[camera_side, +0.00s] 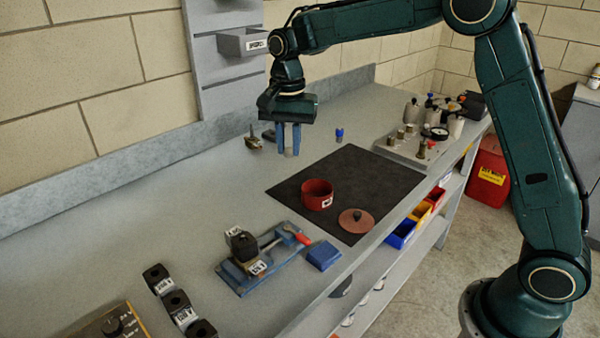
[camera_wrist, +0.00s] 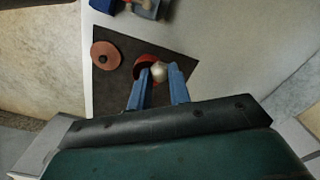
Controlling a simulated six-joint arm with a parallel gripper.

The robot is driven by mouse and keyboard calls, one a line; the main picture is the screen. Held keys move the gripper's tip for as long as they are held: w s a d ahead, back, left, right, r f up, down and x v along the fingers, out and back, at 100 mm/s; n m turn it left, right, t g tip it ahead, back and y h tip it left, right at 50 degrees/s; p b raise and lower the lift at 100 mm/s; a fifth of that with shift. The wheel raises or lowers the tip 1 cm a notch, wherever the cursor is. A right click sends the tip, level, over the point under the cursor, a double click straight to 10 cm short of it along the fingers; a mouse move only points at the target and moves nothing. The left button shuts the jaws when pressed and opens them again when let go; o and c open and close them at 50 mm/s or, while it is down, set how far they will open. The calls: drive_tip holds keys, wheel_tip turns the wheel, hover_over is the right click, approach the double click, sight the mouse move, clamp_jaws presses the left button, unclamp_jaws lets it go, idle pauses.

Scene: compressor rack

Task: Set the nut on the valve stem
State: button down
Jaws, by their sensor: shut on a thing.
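My gripper (camera_side: 289,149) hangs above the bench, left of the dark mat's far corner, with its blue fingers pointing down. It is shut on a small pale metallic piece, which looks like the nut (camera_wrist: 159,71). In the wrist view the piece sits between the fingertips, and its exact shape is unclear. A grey plate (camera_side: 400,153) at the back right carries brass fittings (camera_side: 422,149), a dial gauge and several canisters. I cannot tell which fitting is the valve stem; nothing on the plate touches my gripper.
A red bowl (camera_side: 317,197) and a reddish disc with a dark knob (camera_side: 356,221) are on the dark mat (camera_side: 375,178). A blue clamp fixture (camera_side: 250,280) stands in front. A small blue item (camera_side: 339,135) stands behind the mat.

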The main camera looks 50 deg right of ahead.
sight(243, 235)
drive_tip(key=s+a+f+n, duration=0.1)
drive_tip(key=a, duration=0.4)
drive_tip(key=s+a+f+n, duration=0.1)
drive_tip(key=s+a, duration=0.1)
drive_tip(key=a, duration=0.4)
drive_tip(key=s+a+f+n, duration=0.1)
drive_tip(key=a, duration=0.5)
drive_tip(key=shift+s+a+f+n, duration=0.1)
drive_tip(key=shift+s+f+n, duration=0.2)
drive_tip(key=shift+n, duration=0.1)
drive_tip(key=shift+f, duration=0.1)
drive_tip(key=shift+f, duration=1.85)
drive_tip(key=shift+f, duration=0.9)
drive_tip(key=c, duration=0.8)
unclamp_jaws()
drive_tip(key=shift+r, duration=0.15)
